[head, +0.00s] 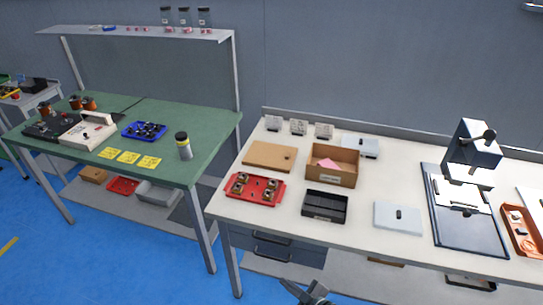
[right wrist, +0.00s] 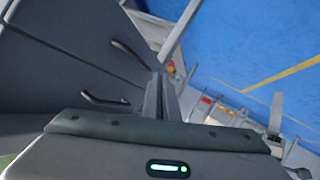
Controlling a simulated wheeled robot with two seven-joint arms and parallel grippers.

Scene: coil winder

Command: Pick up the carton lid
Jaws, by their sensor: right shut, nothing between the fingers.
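The carton lid (head: 270,155) looks like a flat brown panel with a small dark knob near its right end. It lies on the white table, left of the open brown carton (head: 333,178), which has a pink piece inside. My right gripper (head: 314,292) is at the bottom edge of the head view, in front of the table and well away from the lid. In the right wrist view its fingers (right wrist: 163,92) are together and empty; the lid does not show there. My left gripper is not in view.
A red tray (head: 240,200) is in front of the lid, and a black bin (head: 325,218) in front of the carton. A pale panel with a knob (head: 398,228) and a press (head: 470,225) stand to the right. Drawer handles (right wrist: 105,98) show beside my right gripper.

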